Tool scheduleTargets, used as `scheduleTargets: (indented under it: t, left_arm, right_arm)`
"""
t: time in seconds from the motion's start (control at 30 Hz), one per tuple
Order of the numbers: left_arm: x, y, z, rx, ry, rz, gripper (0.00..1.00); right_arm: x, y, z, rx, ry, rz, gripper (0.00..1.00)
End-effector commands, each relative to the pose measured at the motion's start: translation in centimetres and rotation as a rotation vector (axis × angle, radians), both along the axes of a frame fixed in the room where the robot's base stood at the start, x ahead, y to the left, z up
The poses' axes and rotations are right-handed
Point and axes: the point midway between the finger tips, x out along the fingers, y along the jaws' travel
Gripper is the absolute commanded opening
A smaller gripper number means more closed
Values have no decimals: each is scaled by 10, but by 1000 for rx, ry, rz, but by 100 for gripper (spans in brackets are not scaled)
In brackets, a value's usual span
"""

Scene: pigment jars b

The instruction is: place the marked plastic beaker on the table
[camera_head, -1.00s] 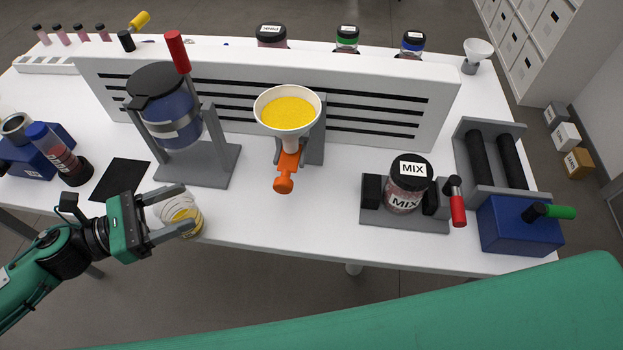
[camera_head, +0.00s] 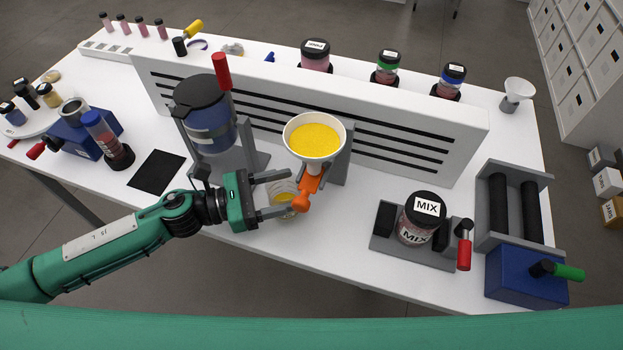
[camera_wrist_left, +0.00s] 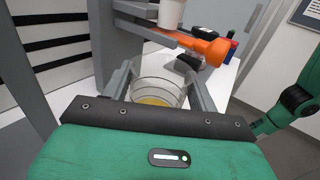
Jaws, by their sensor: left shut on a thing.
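The marked plastic beaker (camera_head: 283,203) is clear, with ring marks and some yellow powder in it. My left gripper (camera_head: 284,193) is shut on it, one finger on each side, and holds it close to the orange valve (camera_head: 308,190) under the funnel. In the left wrist view the beaker (camera_wrist_left: 158,92) sits between the two fingers, with the orange valve (camera_wrist_left: 205,48) beyond it. I cannot tell whether its base touches the white table (camera_head: 340,235). My right gripper is not in view.
A white funnel full of yellow powder (camera_head: 314,138) stands above the valve on a grey stand. A blue-drum mill (camera_head: 208,120) is to its left. A MIX jar (camera_head: 422,218) sits in a holder to the right. The front table between them is clear.

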Motion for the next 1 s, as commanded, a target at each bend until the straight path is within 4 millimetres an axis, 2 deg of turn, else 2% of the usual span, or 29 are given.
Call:
scheduleTargets:
  t: [0.1, 0.27, 0.5, 0.6, 1.0]
  left_arm:
    - [5, -15, 2, -1, 0, 1, 33]
    - [8, -25, 2, -2, -1, 1, 33]
    - [17, -62, 4, -2, -2, -2, 33]
    - [16, -59, -12, 0, 5, 2, 33]
    - [17, -58, -19, 0, 0, 1, 33]
  right_arm:
    - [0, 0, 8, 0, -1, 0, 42]
    - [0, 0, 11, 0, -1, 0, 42]
    - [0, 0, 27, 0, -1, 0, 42]
    - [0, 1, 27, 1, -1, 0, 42]
    - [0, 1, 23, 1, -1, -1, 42]
